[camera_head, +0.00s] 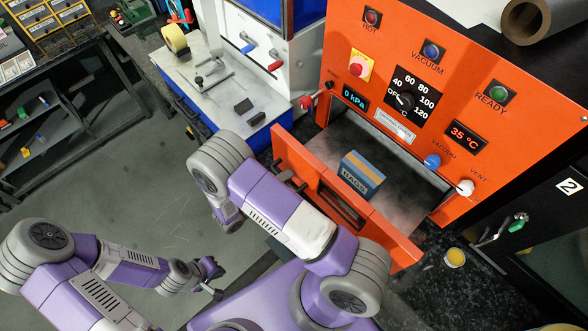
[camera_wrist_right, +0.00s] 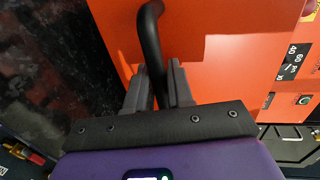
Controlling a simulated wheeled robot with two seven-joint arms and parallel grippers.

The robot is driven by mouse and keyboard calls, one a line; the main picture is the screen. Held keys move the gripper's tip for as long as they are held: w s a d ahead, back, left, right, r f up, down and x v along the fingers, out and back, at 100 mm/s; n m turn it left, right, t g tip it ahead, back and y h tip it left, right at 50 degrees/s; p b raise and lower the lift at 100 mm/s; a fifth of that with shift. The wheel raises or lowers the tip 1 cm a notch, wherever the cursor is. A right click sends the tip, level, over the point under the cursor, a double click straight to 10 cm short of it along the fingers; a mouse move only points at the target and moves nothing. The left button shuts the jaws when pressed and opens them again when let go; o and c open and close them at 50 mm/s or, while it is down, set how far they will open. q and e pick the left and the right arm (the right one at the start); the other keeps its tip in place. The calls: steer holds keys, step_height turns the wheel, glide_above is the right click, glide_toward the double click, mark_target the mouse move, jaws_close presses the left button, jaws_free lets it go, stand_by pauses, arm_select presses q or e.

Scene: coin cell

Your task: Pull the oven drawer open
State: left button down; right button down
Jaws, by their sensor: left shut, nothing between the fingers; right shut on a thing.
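The oven (camera_head: 400,60) is a large orange cabinet with knobs, lamps and displays. Its drawer stands pulled out, with the orange front (camera_head: 392,240) well away from the cabinet and the grey floor inside exposed. A blue and brown box (camera_head: 362,176) sits in the drawer. My right gripper (camera_wrist_right: 158,82) is shut on the black drawer handle (camera_wrist_right: 150,32), whose bar passes between its fingers in the right wrist view. In the head view my right arm hides most of that gripper. My left gripper (camera_head: 214,280) is shut and empty, low over the floor, away from the drawer.
A dark shelf rack (camera_head: 85,120) is at the far left. Grey floor is free between my arms and the rack.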

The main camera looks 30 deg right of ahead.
steer(key=shift+s+a, duration=0.1)
steer(key=shift+a, duration=0.45)
steer(key=c, duration=1.1)
jaws_free()
steer(key=shift+c, duration=0.2)
steer(key=v, duration=0.7)
steer(key=shift+a, duration=0.3)
